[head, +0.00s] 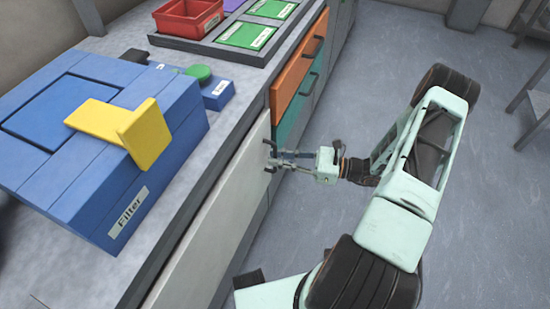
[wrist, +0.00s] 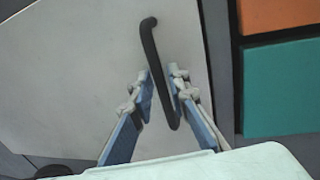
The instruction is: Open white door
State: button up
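The white door (head: 215,215) is the pale panel on the front of the counter, below the blue box. In the wrist view the white door (wrist: 75,80) fills the left and middle. Its long black handle (wrist: 150,42) runs down between the fingers of my gripper (wrist: 161,78). The fingers stand apart, one on each side of the handle, with visible space around it. I cannot tell whether either finger touches it. In the head view my gripper (head: 274,156) is at the door's far upper corner. I cannot tell whether the door is ajar.
An orange drawer (head: 297,75) and a teal drawer (head: 290,122) lie beyond the door. On the counter are a blue box (head: 150,190) labelled Filter with a yellow piece (head: 148,137), and a red bin (head: 188,18). The grey floor (head: 480,200) at right is largely clear.

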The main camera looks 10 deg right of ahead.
jog(key=shift+w+a, duration=0.25)
jog(key=shift+a, duration=0.25)
grip_shut()
